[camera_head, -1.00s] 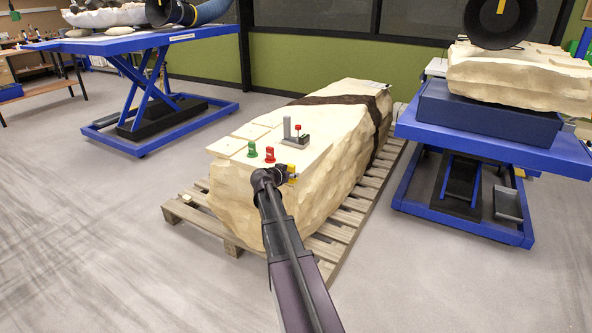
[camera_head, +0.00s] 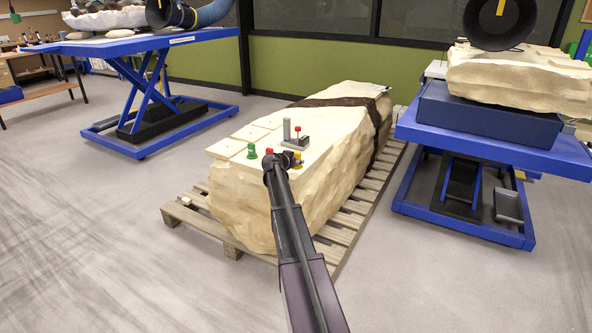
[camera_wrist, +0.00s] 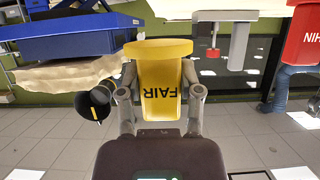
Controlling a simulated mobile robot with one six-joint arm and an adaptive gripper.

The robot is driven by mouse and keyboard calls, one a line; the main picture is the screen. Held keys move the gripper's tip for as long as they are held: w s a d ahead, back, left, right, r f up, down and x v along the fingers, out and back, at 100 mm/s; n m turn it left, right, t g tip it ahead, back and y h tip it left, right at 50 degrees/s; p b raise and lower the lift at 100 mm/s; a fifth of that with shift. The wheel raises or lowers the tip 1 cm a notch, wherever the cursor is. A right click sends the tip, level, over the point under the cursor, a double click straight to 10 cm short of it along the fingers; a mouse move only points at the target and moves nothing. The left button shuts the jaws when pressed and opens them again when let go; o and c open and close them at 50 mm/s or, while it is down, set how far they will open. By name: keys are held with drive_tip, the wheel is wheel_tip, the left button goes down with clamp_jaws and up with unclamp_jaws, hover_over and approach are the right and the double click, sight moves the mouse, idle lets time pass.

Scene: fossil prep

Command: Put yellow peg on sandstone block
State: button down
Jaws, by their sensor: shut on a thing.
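The yellow peg (camera_head: 298,159) is between the two fingers of my gripper (camera_wrist: 160,85), which is shut on it. In the wrist view, which is upside down, the yellow peg (camera_wrist: 165,78) shows dark "FAIR" lettering and its wide end points to the top of the picture. The pale sandstone block (camera_head: 235,195) lies on a wooden pallet. In the head view the peg and gripper are at the near right edge of the block's top. I cannot tell whether the peg touches the block.
A green peg (camera_head: 251,151) and a red peg (camera_head: 269,151), partly hidden by my arm, stand left of the gripper. A grey post (camera_head: 286,129) and a small red-topped piece (camera_head: 297,139) stand behind. A dark strap (camera_head: 335,99) crosses the block. Blue lift tables stand on both sides.

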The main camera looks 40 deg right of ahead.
drive_tip(key=shift+f, duration=0.15)
drive_tip(key=shift+f+b, duration=1.65)
drive_tip(key=shift+b, duration=0.1)
drive_tip(key=shift+f, duration=0.1)
drive_tip(key=shift+c, duration=1.3)
unclamp_jaws()
drive_tip(key=shift+s+a+r, duration=0.1)
drive_tip(key=shift+a+r, duration=0.15)
drive_tip(key=shift+r, duration=0.05)
drive_tip(key=p+v, duration=0.4)
drive_tip(key=v, duration=0.7)
drive_tip(key=shift+a+p, duration=0.2)
drive_tip(key=shift+p, duration=0.1)
